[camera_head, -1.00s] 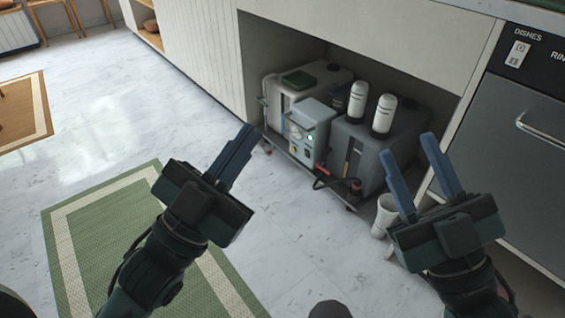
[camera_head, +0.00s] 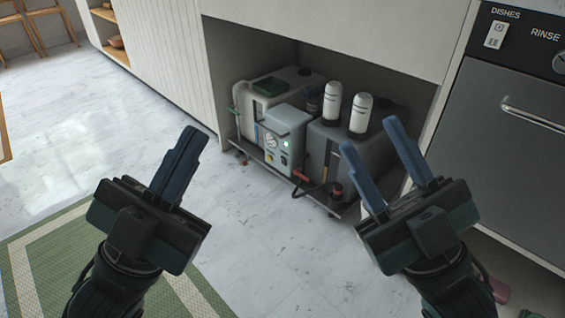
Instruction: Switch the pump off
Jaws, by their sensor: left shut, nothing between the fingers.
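The pump (camera_head: 285,150) is a pale grey box with a round gauge and small lit controls on its front. It stands in the open bay under the counter, between a white tank (camera_head: 251,110) and a dark grey tank (camera_head: 345,148). The switch itself is too small to tell apart. My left gripper (camera_head: 190,134) is shut and empty, over the floor to the left of the pump and apart from it. My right gripper (camera_head: 368,132) is open and empty, its fingers in front of the dark grey tank in the picture; I cannot tell the gap.
Two white bottles (camera_head: 332,102) stand on the dark grey tank. A low wheeled tray (camera_head: 268,166) carries the units. A dishwasher front (camera_head: 510,140) is at right. A green mat (camera_head: 45,250) lies at lower left. The pale floor before the bay is clear.

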